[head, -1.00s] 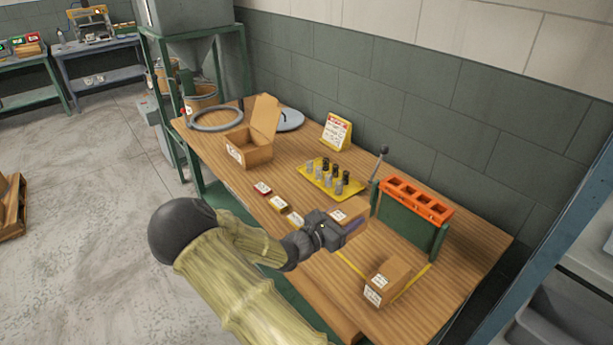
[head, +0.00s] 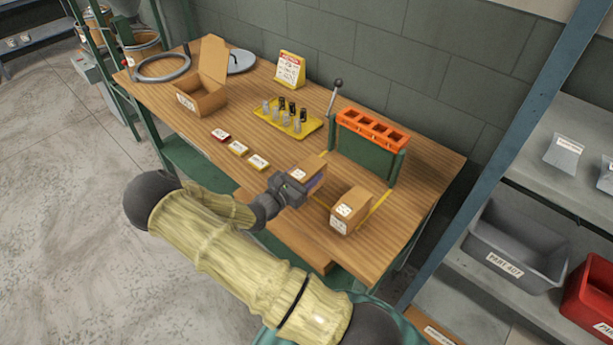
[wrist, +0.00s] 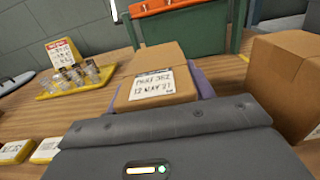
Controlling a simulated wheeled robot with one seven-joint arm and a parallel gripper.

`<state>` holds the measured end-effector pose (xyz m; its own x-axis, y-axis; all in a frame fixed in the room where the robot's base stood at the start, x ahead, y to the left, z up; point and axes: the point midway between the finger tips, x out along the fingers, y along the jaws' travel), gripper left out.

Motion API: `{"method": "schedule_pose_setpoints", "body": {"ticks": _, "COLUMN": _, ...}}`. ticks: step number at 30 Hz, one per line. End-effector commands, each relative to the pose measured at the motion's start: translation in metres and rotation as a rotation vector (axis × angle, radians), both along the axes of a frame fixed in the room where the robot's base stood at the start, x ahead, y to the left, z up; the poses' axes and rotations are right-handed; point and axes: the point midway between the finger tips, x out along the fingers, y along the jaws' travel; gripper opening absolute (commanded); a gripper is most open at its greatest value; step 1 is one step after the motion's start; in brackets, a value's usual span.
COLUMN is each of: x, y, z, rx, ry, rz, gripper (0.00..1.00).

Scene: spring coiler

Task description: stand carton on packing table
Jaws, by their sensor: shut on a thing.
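My gripper (head: 302,187) is shut on a small brown carton (head: 305,170) with a white label on top. In the wrist view the held carton (wrist: 158,75) sits just beyond the gripper body, with purple finger pads at its sides. Whether it touches the table cannot be told. A second brown carton (head: 351,210) stands on the packing table (head: 220,145) to the right of my gripper, within yellow tape lines. It also shows at the right of the wrist view (wrist: 285,85).
A green stand with an orange slotted top (head: 371,128) is behind the cartons. A yellow tray (head: 287,122) holds several small cylinders. Small labelled boxes (head: 239,148), an open cardboard box (head: 203,97) and a sign (head: 290,70) are further left. Shelving with bins (head: 515,250) stands at right.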

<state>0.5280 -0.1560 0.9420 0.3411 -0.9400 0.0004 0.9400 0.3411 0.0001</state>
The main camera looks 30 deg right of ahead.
Motion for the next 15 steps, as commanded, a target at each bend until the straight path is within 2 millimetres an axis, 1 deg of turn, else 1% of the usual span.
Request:
{"method": "schedule_pose_setpoints", "body": {"ticks": 1, "x": -0.0001, "y": -0.0006, "z": -0.0058, "rx": -0.003, "ry": 0.001, "rz": 0.000, "gripper": 0.11}}
{"method": "schedule_pose_setpoints", "body": {"ticks": 4, "x": 0.0001, "y": -0.0005, "z": -0.0124, "rx": -0.002, "ry": -0.001, "rz": 0.000, "gripper": 0.11}}
{"method": "schedule_pose_setpoints", "body": {"ticks": 13, "x": 0.0000, "y": -0.0004, "z": -0.0142, "rx": -0.002, "ry": -0.002, "rz": 0.000, "gripper": 0.11}}
{"method": "schedule_pose_setpoints", "body": {"ticks": 14, "x": -0.0002, "y": -0.0001, "z": -0.0157, "rx": 0.000, "ry": 0.000, "rz": 0.000, "gripper": 0.55}}
{"method": "schedule_pose_setpoints", "body": {"ticks": 15, "x": -0.0002, "y": -0.0001, "z": -0.0152, "rx": 0.000, "ry": 0.000, "rz": 0.000, "gripper": 0.62}}
